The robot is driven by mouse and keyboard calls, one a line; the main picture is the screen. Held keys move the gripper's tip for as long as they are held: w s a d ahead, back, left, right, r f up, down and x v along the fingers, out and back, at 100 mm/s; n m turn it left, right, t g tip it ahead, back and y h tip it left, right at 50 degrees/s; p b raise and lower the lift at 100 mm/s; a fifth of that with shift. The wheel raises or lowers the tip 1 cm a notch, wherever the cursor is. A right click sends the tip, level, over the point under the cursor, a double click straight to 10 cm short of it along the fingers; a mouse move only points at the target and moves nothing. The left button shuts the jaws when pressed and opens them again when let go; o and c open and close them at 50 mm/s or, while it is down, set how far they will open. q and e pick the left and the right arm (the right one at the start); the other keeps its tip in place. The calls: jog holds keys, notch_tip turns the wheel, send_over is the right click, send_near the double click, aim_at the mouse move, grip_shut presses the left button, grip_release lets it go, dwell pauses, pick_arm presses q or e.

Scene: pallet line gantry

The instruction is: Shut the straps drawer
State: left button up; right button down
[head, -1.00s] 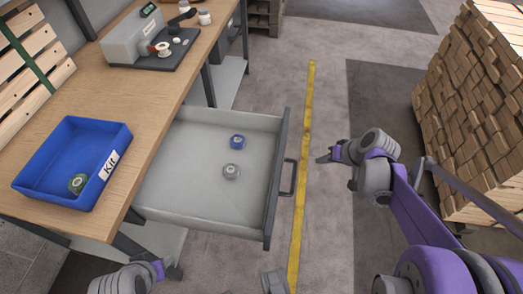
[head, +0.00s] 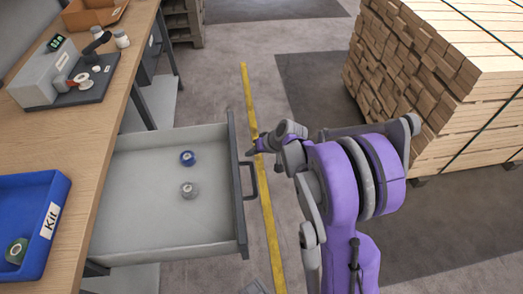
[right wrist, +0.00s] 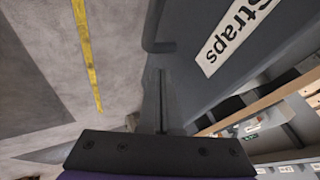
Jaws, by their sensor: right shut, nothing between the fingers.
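The straps drawer (head: 215,222) is pulled well out from under the workbench. Its dark front panel (head: 237,205) carries a bar handle (head: 252,182), and the right wrist view shows a "Straps" label (right wrist: 238,35) on it. A blue roll (head: 187,158) and a grey roll (head: 189,190) lie inside. My right gripper (head: 251,148) is at the outer side of the front panel, near the handle's far end. Its fingers (right wrist: 161,100) are shut and empty. Whether they touch the panel cannot be told. My left gripper is out of view.
A blue kit tray (head: 60,188) with a green roll stands on the workbench (head: 60,150). A grey device (head: 45,75) stands farther back on it. A wood stack (head: 440,90) is at the right.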

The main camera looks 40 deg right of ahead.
jog(key=shift+w+a, duration=0.25)
jog(key=shift+a, duration=0.2)
jog(key=shift+w+a, duration=0.2)
jog(key=shift+a, duration=0.25)
jog(key=shift+w+a, duration=0.1)
jog(key=shift+a, duration=0.05)
jog(key=w+a, duration=0.7)
jog(key=a, duration=0.5)
jog(key=w+a, duration=0.8)
jog(key=a, duration=0.4)
jog(key=w+a, duration=0.7)
jog(key=a, duration=0.6)
jog(key=shift+w+r+b, duration=0.15)
jog(key=shift+w+b, duration=0.1)
jog(key=shift+b, duration=0.05)
